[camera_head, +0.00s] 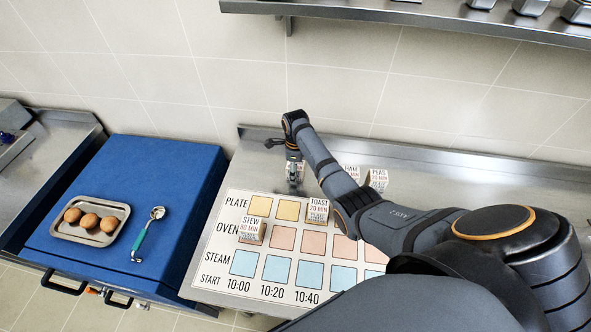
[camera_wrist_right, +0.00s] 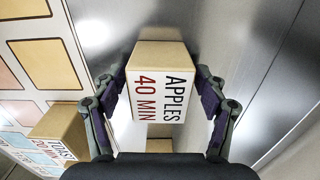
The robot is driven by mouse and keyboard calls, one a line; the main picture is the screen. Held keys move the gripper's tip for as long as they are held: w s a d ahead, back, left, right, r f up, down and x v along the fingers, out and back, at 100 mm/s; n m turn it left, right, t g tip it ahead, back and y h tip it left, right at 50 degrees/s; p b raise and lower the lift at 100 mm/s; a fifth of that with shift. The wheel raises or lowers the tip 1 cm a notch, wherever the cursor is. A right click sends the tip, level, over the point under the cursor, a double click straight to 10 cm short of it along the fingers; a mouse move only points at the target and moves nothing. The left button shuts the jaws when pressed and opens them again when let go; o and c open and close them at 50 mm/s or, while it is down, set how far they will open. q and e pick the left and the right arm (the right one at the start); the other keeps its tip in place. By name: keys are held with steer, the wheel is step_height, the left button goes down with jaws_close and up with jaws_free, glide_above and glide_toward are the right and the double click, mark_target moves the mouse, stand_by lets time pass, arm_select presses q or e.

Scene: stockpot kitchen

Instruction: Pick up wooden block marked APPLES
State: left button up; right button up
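The wooden block marked APPLES, 40 MIN (camera_wrist_right: 160,95) is at the centre of the right wrist view, between the two fingers of my right gripper (camera_wrist_right: 161,90). The fingers stand on either side of it, and a narrow gap seems to show beside each pad, so the gripper looks open around the block. In the head view my right gripper (camera_head: 294,183) points down at the steel counter behind the board, and the block is mostly hidden there. My left gripper is in neither view.
A printed board (camera_head: 222,240) holds a TOAST block (camera_head: 317,210) and a STEW block (camera_head: 252,230). HAM (camera_head: 351,173) and PEAS (camera_head: 378,179) blocks stand right of my gripper.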

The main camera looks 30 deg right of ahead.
steer(key=c, duration=1.1)
steer(key=shift+r, duration=0.15)
